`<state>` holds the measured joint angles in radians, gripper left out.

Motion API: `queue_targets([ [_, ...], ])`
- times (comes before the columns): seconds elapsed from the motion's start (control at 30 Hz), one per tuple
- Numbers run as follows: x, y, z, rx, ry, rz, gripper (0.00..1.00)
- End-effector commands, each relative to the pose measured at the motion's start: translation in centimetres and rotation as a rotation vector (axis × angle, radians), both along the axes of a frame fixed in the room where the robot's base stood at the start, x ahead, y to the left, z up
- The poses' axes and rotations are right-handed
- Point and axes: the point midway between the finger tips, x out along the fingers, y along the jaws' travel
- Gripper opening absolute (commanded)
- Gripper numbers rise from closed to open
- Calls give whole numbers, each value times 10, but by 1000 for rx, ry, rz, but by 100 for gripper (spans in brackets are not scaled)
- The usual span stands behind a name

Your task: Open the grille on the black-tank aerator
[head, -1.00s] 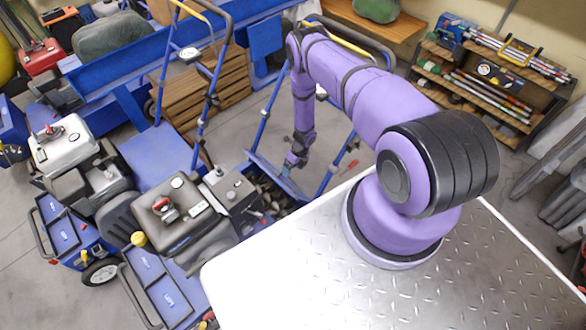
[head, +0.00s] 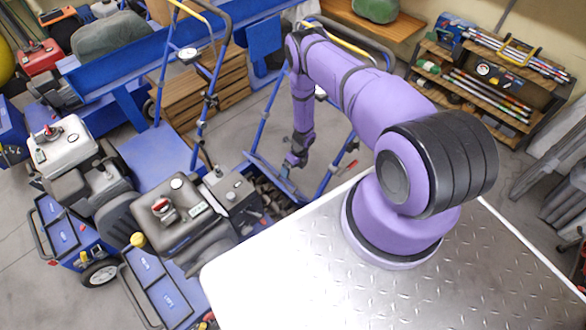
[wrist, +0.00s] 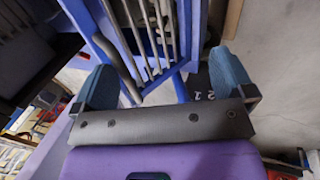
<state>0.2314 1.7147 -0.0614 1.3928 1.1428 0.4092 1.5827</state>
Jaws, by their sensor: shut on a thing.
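The black-tank aerator (head: 178,212) stands left of centre in the head view, with a dark tank on top and blue handle tubes behind. Its grille (head: 268,174) shows as a blue edge beside dark tines. My gripper (head: 291,167) is at that edge, low behind the tank. In the wrist view the blue-framed grille (wrist: 103,42) with grey bars reaches between the two blue fingertips of my gripper (wrist: 165,80). The fingers are shut on the grille's edge; the exact contact is partly hidden.
A white-tank aerator (head: 62,147) stands at the left, close to the black-tank one. A tread-plate surface (head: 330,285) lies in front under my arm. A wooden rack (head: 490,85) with tools is at back right. Bare floor lies between the rack and the aerator.

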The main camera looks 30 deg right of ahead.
Motion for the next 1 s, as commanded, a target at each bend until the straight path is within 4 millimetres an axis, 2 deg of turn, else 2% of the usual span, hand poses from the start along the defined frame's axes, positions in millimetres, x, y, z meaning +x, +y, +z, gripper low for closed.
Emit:
queue_targets([
  [0.37, 2, -19, 2, -12, -2, -2, 80],
  [0.57, 4, -29, 6, -10, -1, -4, 65],
  [0.67, 5, -34, 8, -9, 0, -3, 53],
  [0.73, 5, -37, 9, -9, 0, -3, 39],
  [1.0, 8, -50, 14, -4, 1, -3, 38],
])
